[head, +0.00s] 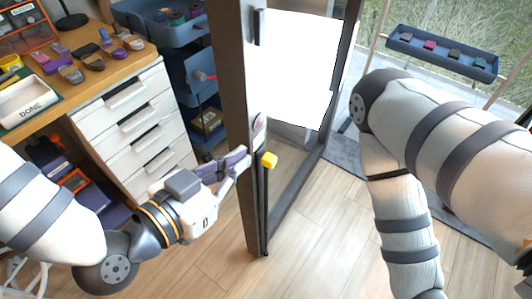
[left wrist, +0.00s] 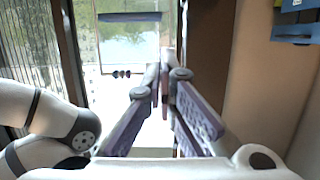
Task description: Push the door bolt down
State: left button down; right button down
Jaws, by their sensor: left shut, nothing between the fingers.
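The door bolt is a thin black upright rod (head: 265,205) with a yellow knob (head: 269,160) at its top, on the edge of the dark door frame (head: 236,120) in the head view. My left gripper (head: 243,162) is shut and empty, its purple-grey fingers pointing right at the knob's height. The fingertips are just left of the knob; I cannot tell whether they touch it. In the left wrist view the shut fingers (left wrist: 166,75) point ahead, and I cannot make out the knob. My right arm shows at the right, but its gripper is out of view.
A wooden workbench (head: 150,58) with white drawers (head: 135,115) stands at the left, holding brushes and a white "DONE" tray (head: 28,98). A blue cart (head: 190,75) stands behind the door frame. A blue trough (head: 442,54) hangs beyond the glass. The wooden floor (head: 310,235) in front is clear.

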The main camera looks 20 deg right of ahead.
pick_arm(q)
send_over(270, 165)
notch_tip(270, 165, down, 2)
jog(key=shift+s+a+f+b, duration=0.1)
jog(key=shift+f+b, duration=0.15)
jog(key=shift+f, duration=0.45)
jog(key=shift+a+f+b, duration=0.15)
jog(key=shift+f+b, duration=0.05)
jog(key=shift+f, duration=0.5)
jog(key=shift+s+a+f+b, duration=0.1)
jog(key=shift+f+b, duration=0.15)
jog(key=shift+f, duration=0.45)
pick_arm(e)
jog(key=shift+s+f+g, duration=0.3)
jog(key=shift+s+f, duration=0.4)
jog(key=shift+f, duration=0.15)
